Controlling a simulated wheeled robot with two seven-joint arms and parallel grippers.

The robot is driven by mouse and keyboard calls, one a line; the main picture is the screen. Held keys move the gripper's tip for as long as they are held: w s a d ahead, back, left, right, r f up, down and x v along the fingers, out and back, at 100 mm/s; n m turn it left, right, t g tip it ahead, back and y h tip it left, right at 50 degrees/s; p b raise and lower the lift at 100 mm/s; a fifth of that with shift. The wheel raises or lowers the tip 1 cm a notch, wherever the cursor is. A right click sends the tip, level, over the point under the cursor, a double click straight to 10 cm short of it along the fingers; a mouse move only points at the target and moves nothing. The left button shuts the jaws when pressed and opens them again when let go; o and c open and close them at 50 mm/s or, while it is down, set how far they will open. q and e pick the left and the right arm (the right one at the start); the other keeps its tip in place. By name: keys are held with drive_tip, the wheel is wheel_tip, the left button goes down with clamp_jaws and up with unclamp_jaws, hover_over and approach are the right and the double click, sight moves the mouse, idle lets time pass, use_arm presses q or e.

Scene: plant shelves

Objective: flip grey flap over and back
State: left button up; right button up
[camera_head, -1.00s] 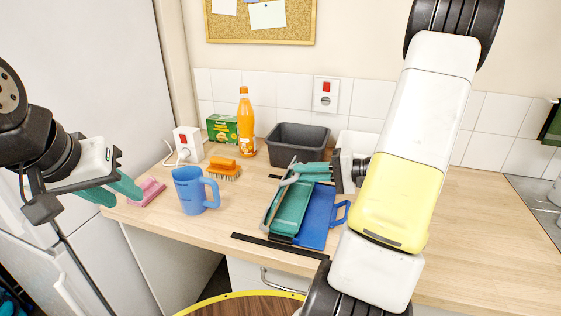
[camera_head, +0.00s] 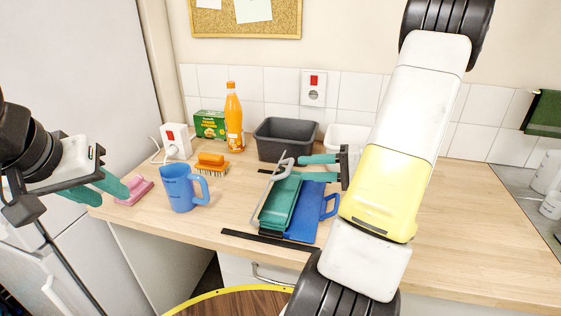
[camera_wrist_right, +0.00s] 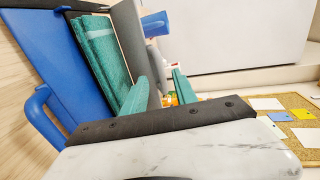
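The grey flap (camera_head: 268,193) stands raised and tilted along the left edge of the green pad (camera_head: 285,200), which lies beside a blue board (camera_head: 307,212) on the counter. It also shows as a grey panel in the right wrist view (camera_wrist_right: 130,40). My right gripper (camera_head: 302,160) is above the green pad, its teal fingers pointing left towards the flap's upper edge. In the right wrist view its fingers (camera_wrist_right: 161,90) are apart, one close to the flap; I cannot tell whether they touch it. My left gripper (camera_head: 113,195) is open and empty at the counter's left end.
An orange bottle (camera_head: 234,120), green box (camera_head: 210,124) and dark grey tub (camera_head: 283,140) are behind. The right side of the counter is clear.

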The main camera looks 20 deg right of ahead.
drive_tip(key=shift+v, duration=1.75)
drive_tip(key=s+a+r+n+g+h, duration=0.2)
drive_tip(key=s+a+g, duration=0.15)
drive_tip(key=a, duration=0.35)
drive_tip(key=s+a+r+n+g+h, duration=0.2)
drive_tip(key=s+a+r+n+g, duration=0.15)
drive_tip(key=a, duration=0.35)
drive_tip(key=s+a+r+n+t+h, duration=0.1)
drive_tip(key=s+a+r+t+h, duration=0.2)
drive_tip(key=h, duration=0.4)
wheel_tip(320, 180, up, 3)
drive_tip(key=shift+f+n+t, duration=0.1)
drive_tip(key=shift+n+t, duration=0.25)
drive_tip(key=shift+t, duration=0.25)
